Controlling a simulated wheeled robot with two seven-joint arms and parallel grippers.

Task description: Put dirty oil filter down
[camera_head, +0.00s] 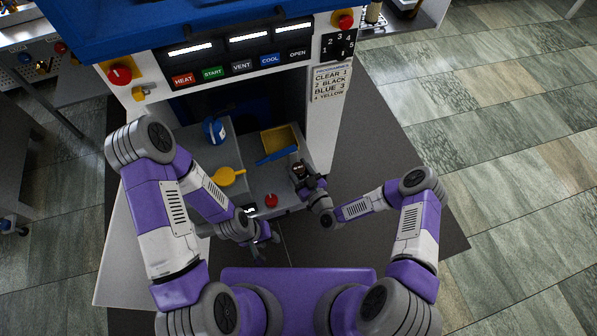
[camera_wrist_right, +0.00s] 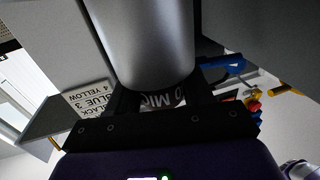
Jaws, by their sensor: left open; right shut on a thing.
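The oil filter (camera_head: 299,168) is a small dark-topped thing at my right gripper (camera_head: 309,184) in the head view. In the right wrist view it is a smooth grey cylinder (camera_wrist_right: 143,45) with a black lettered band. My right gripper (camera_wrist_right: 165,100) is shut on it, its dark fingers on either side of the band. The filter is over the right part of the grey work surface (camera_head: 258,178); I cannot tell whether it touches it. My left gripper (camera_head: 262,243) is open and empty, below the front edge of that surface.
A yellow tray (camera_head: 281,138) with a blue bar (camera_head: 277,155) before it lies behind the filter. A blue container (camera_head: 213,131) and a yellow handled piece (camera_head: 228,177) are to the left. A red knob (camera_head: 271,200) sits at the front edge. The press panel (camera_head: 240,62) rises behind.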

